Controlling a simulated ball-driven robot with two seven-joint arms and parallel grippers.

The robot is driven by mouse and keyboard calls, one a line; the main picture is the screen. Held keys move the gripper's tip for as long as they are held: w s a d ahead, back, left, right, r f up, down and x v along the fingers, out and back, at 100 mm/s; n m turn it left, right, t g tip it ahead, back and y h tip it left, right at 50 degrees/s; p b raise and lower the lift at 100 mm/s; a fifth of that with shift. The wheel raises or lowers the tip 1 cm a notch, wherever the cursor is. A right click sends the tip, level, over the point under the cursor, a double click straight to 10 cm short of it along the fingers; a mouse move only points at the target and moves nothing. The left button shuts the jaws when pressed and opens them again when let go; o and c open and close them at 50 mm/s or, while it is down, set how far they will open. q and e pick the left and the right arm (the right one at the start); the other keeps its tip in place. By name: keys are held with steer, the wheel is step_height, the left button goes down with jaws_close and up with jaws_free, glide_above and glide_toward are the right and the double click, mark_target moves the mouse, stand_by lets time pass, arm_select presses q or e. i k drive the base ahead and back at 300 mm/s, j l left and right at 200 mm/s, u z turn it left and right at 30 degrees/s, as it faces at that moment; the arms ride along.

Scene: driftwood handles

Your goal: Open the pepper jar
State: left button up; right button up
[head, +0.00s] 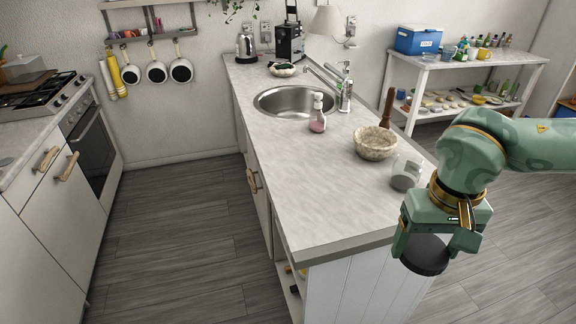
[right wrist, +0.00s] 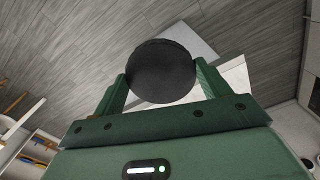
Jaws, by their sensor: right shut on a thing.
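The pepper jar (head: 406,172) is a small clear glass jar with dark contents. It stands upright on the counter's right side, near the edge, with no lid visible on it. My right gripper (head: 432,247) is shut on a round black lid (head: 425,256), apart from the jar and in front of it, near the counter's front right corner. In the right wrist view the lid (right wrist: 160,72) sits between the two green fingers. My left gripper is not in view.
A pink soap bottle (head: 318,114) stands by the sink (head: 290,101). The front of the counter (head: 310,205) is clear. A white shelf (head: 465,63) stands behind.

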mark_target(406, 173)
steer(key=i+l+u, duration=0.55)
steer(key=l+u, duration=0.3)
steer(key=i+l+u, duration=0.3)
steer(key=l, duration=0.2)
steer(key=k, duration=0.1)
